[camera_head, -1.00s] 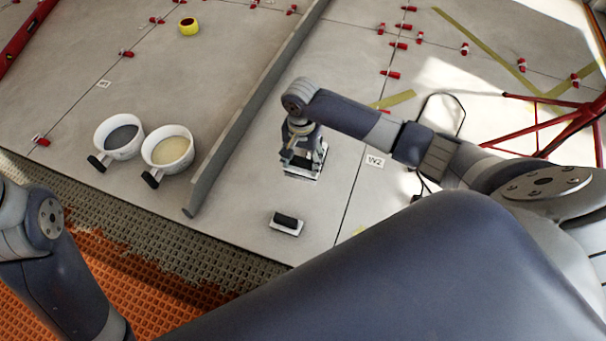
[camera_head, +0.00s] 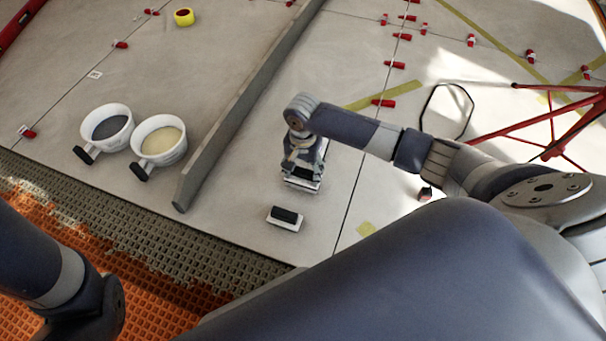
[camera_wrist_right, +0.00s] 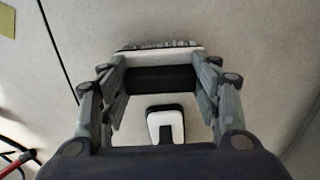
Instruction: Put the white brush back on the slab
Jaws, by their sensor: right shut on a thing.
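The white brush (camera_head: 303,184) has a white body and dark top in the head view. In the right wrist view, the brush (camera_wrist_right: 160,49) shows a white edge, grey bristles along its far side and a black grip between the fingers. My right gripper (camera_head: 302,170) is shut on this grip; its fingers also show in the wrist view (camera_wrist_right: 160,80). The brush is over the pale grey slab (camera_head: 240,225), just beyond a white block with a black handle (camera_head: 285,218). I cannot tell whether the brush touches the slab. My left gripper is out of view.
The white block also shows in the wrist view (camera_wrist_right: 165,124). A long grey bar (camera_head: 236,115) lies to the left. Beyond it stand two white pots, one with dark contents (camera_head: 108,127), one with beige (camera_head: 159,140). Red clips (camera_head: 383,103) line the joints. Orange grating (camera_head: 70,225) borders the slab.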

